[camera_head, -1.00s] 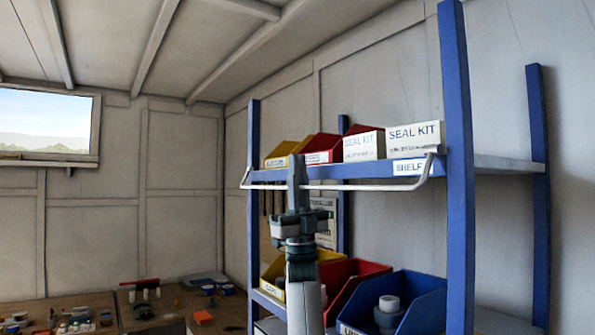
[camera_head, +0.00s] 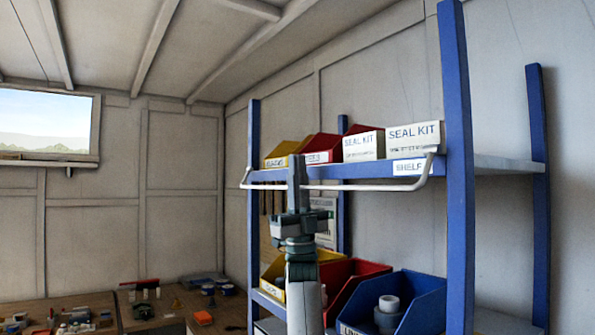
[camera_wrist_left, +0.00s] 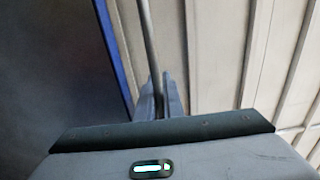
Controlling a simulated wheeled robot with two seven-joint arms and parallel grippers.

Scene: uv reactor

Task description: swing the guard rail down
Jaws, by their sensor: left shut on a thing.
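The guard rail (camera_head: 345,187) is a thin white bar with bent ends that runs across the front of the blue shelf rack's upper shelf. It hangs at about the level of the shelf's front edge. My left gripper (camera_head: 297,172) points upward in front of the rail, towards its left part, and is shut on it. In the left wrist view the rail (camera_wrist_left: 147,38) runs down between the two fingers of my left gripper (camera_wrist_left: 158,98). The spot where the fingers close is partly hidden. My right gripper is in no view.
The upper shelf holds two white SEAL KIT boxes (camera_head: 413,139) and yellow and red bins. Blue posts (camera_head: 457,160) flank it. Lower bins, including a blue one (camera_head: 415,298), stand below. A cluttered workbench (camera_head: 160,320) is at the lower left.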

